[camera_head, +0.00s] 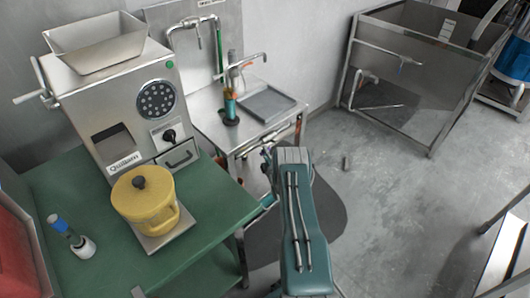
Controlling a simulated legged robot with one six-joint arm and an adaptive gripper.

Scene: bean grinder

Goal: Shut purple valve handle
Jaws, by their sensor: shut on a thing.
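My teal arm link (302,225) reaches forward from the bottom of the view and hides much of what lies beyond it. Small dark parts of my gripper (267,158) show just left of the arm's far end, below the front edge of the steel sink bench. The gripper looks shut on a small bluish-purple piece there, which seems to be the purple valve handle. The piece is too small and too covered to tell its angle. The fingertips do not show clearly, and the rest of the valve is hidden.
The steel sink bench (207,120) has taps and a grey tray (268,104). A grinder (118,105) and a yellow lidded pot (144,197) stand on the green table (215,205) at left. A steel unit (400,65) stands at back right. The floor at right is mostly clear.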

